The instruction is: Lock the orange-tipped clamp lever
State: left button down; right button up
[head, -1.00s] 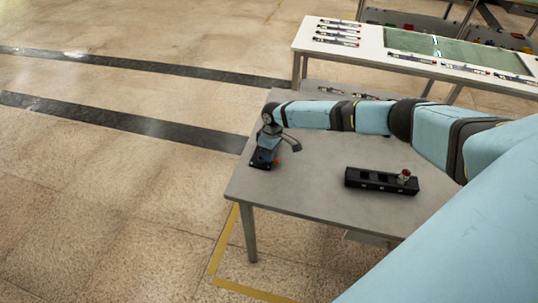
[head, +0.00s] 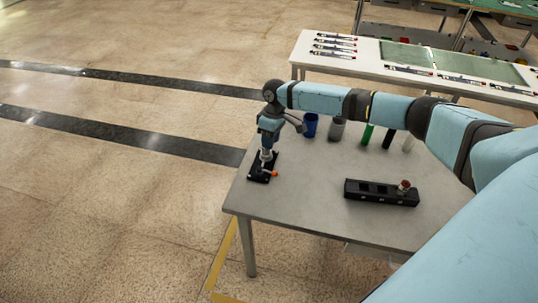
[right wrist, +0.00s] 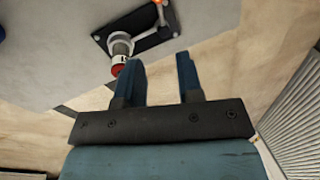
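The clamp's orange tip (head: 275,173) shows at the right edge of a small black base plate (head: 259,178) at the table's left side. In the right wrist view, part of the orange tip (right wrist: 165,12) is at the top edge, beside the black plate (right wrist: 152,38). A pale cylinder with a red end (right wrist: 119,52) stands on the plate. My right gripper (right wrist: 160,62) is open, with nothing between its fingers; the cylinder lies just beyond its left finger in that view. In the head view my right gripper (head: 267,150) is above the plate. My left gripper is not seen.
A black slotted rack (head: 375,199) with a red-topped vial (head: 404,187) sits on the grey table (head: 310,205). Behind my arm stand a blue cup (head: 310,127), a grey one (head: 337,131) and a green one (head: 367,134). A white table (head: 380,68) is further back.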

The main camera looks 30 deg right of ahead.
jog(key=shift+w+d+r, duration=0.1)
jog(key=shift+r, duration=0.55)
jog(key=shift+w+d+r, duration=0.1)
jog(key=shift+r, duration=0.5)
